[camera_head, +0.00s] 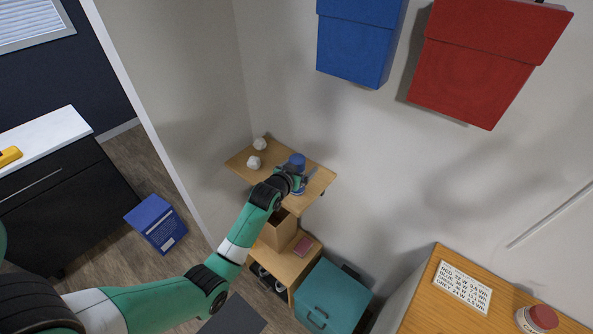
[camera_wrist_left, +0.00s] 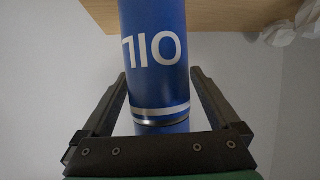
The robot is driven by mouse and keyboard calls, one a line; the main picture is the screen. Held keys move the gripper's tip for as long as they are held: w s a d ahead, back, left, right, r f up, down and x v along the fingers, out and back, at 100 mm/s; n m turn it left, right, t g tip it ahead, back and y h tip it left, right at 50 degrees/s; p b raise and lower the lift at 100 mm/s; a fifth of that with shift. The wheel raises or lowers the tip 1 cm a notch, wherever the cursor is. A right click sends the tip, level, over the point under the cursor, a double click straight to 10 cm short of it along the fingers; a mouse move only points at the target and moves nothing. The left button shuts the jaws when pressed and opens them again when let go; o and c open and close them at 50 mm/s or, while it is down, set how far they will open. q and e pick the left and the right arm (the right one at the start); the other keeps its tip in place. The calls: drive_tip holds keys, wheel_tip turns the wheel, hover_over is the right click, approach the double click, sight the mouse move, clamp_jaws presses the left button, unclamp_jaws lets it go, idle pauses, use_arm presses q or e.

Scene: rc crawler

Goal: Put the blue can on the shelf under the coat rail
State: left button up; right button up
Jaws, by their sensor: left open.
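The blue can (camera_head: 297,160) is at the wooden shelf (camera_head: 320,178) in the corner. In the left wrist view the can (camera_wrist_left: 155,55) shows white lettering that reads upside down and a white band near its end. My left gripper (camera_head: 301,178) reaches over the shelf from below left. Its jaws (camera_wrist_left: 160,85) are open, one finger on each side of the can, with gaps visible beside it. The can's far end is outside the wrist view, so I cannot tell if it touches the shelf. I cannot make out a coat rail. My right gripper is out of view.
Two white crumpled lumps (camera_head: 254,162) lie left on the shelf. A lower shelf (camera_head: 283,262) holds a cardboard box (camera_head: 279,230). A teal cabinet (camera_head: 333,296) stands below right. Blue (camera_head: 357,45) and red (camera_head: 480,65) boxes hang on the wall above.

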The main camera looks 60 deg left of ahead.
use_arm(q)
drive_tip(key=v, duration=0.5)
drive_tip(key=shift+s+d+r, duration=0.15)
drive_tip(key=shift+s+d, duration=0.1)
drive_tip(key=p+v, duration=0.3)
drive_tip(key=v, duration=0.3)
drive_tip(key=shift+s, duration=0.1)
drive_tip(key=w+d+r+m+t, duration=0.1)
drive_tip(key=w+d+r+t, duration=0.25)
drive_tip(key=r, duration=0.45)
drive_tip(key=w+d+r+m+t+h, duration=0.1)
drive_tip(key=w+d+r+t, duration=0.2)
drive_tip(key=r, duration=0.5)
drive_tip(key=w+d+r+m+t, duration=0.1)
drive_tip(key=w+d+r, duration=0.25)
drive_tip(key=r, duration=0.45)
drive_tip(key=s+d+r+m+t+h, duration=0.2)
drive_tip(key=d+r, duration=0.4)
drive_tip(key=r, duration=0.3)
drive_tip(key=s+d+r+m+t+h, duration=0.1)
drive_tip(key=s+d+r+t+h, duration=0.3)
drive_tip(key=d+r, duration=0.3)
drive_tip(key=s+d+r+m+t+h, duration=0.2)
drive_tip(key=d+r, duration=0.5)
drive_tip(key=r, duration=0.4)
drive_tip(key=shift+s+r+m+t+h, duration=0.3)
drive_tip(key=shift+s+t+h, duration=0.4)
drive_tip(key=shift+t, duration=0.15)
